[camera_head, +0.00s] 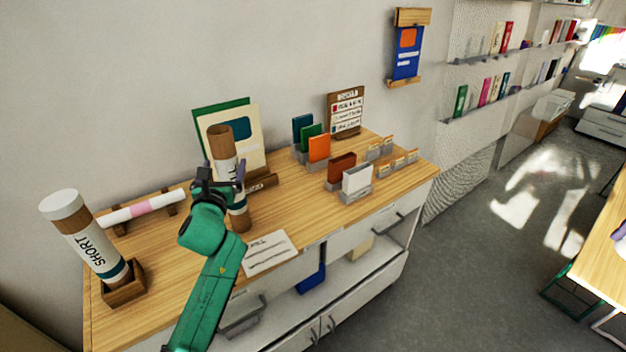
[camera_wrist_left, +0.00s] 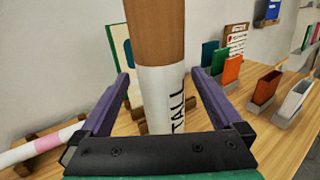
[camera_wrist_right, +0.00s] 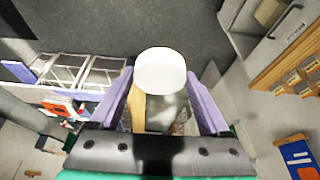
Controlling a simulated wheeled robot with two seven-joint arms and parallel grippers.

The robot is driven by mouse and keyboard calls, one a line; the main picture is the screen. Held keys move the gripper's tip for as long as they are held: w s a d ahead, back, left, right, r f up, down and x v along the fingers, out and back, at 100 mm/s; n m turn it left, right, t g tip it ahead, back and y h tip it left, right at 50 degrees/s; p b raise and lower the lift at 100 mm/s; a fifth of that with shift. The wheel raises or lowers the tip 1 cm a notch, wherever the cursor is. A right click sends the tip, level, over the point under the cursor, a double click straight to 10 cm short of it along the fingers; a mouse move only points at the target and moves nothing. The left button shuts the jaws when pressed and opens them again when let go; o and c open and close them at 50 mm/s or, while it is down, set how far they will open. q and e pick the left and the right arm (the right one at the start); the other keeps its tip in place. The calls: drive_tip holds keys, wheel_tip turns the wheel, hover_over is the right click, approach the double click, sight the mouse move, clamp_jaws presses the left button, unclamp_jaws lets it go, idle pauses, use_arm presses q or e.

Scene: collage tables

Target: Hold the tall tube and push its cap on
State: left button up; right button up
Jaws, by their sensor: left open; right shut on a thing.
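The tall tube (camera_head: 223,143) stands upright on the wooden counter, brown with a white "TALL" label and an open, uncapped top. My left gripper (camera_head: 222,178) is open around it, with the two fingers on either side of the tube; in the left wrist view the tube (camera_wrist_left: 158,85) stands between the fingers with gaps on both sides. In the right wrist view my right gripper (camera_wrist_right: 163,105) is shut on a white round cap (camera_wrist_right: 160,70), held away from the counter over the floor. The right gripper is not in the head view.
A capped "SHORT" tube (camera_head: 88,240) leans in a wooden block (camera_head: 124,288) at left. A rolled paper (camera_head: 142,207) lies on a rack behind. Boards stand behind the tall tube. Coloured cards (camera_head: 319,148) in holders stand to the right. A written sheet (camera_head: 267,252) lies at the front edge.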

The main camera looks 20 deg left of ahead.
drive_tip(key=shift+w+r+p, duration=0.15)
drive_tip(key=shift+r+p, duration=0.7)
drive_tip(key=shift+r, duration=0.1)
use_arm(q)
drive_tip(key=x, duration=0.5)
drive_tip(key=shift+r, duration=0.1)
drive_tip(key=shift+d, duration=0.1)
clamp_jaws()
drive_tip(key=shift+r, duration=0.1)
